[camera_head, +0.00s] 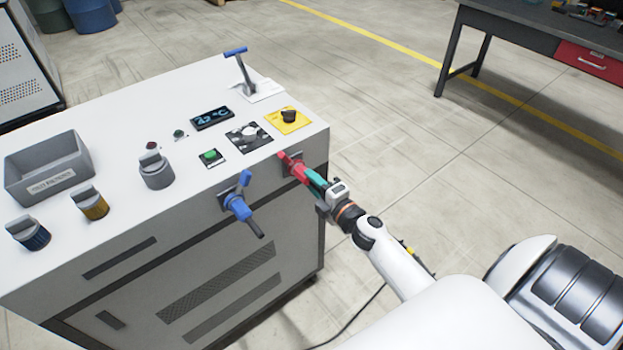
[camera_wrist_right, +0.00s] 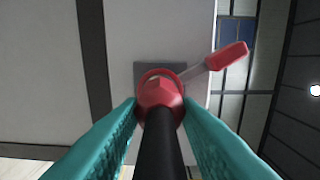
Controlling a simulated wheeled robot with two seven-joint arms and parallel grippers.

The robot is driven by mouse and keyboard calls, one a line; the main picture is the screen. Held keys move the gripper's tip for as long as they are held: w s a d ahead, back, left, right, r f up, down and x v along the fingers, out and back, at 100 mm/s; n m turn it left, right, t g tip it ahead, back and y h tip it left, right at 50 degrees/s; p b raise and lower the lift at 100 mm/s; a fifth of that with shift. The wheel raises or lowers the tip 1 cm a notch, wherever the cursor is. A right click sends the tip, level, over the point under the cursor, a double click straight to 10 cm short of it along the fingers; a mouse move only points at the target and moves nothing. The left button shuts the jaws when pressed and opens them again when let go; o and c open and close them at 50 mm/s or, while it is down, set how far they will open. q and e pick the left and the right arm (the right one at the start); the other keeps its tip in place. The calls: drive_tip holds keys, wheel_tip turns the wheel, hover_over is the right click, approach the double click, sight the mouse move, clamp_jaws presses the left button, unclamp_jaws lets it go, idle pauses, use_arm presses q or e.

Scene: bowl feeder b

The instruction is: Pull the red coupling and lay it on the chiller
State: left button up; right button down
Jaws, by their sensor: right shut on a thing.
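The red coupling (camera_head: 297,168) is at the upper right of the front face of the white chiller (camera_head: 118,92). In the right wrist view the red coupling (camera_wrist_right: 160,92) lies in front of a grey plate on the face, with a red-tipped lever (camera_wrist_right: 230,56) to its right and a black hose towards me. My right gripper (camera_head: 313,180) is shut on the coupling, its teal fingers on both sides of it (camera_wrist_right: 160,118). I cannot tell whether the coupling is still seated. My left gripper is not in view.
A blue coupling (camera_head: 240,208) with a raised lever is on the same face, left of the red one. On the chiller top are a grey bin (camera_head: 48,167), knobs, a display (camera_head: 212,118) and a blue-handled lever (camera_head: 238,68). A workbench (camera_head: 530,32) stands at the back right.

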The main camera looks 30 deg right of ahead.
drive_tip(key=shift+s+a+r, duration=0.15)
drive_tip(key=shift+s+a, duration=0.1)
idle(0.4)
drive_tip(key=shift+s, duration=1.4)
drive_tip(key=shift+s+d, duration=0.1)
drive_tip(key=shift+d, duration=0.1)
drive_tip(key=shift+s+f, duration=0.15)
drive_tip(key=shift+f, duration=0.05)
drive_tip(key=shift+s, duration=0.2)
drive_tip(key=shift+s+d, duration=0.15)
drive_tip(key=shift+s, duration=1.15)
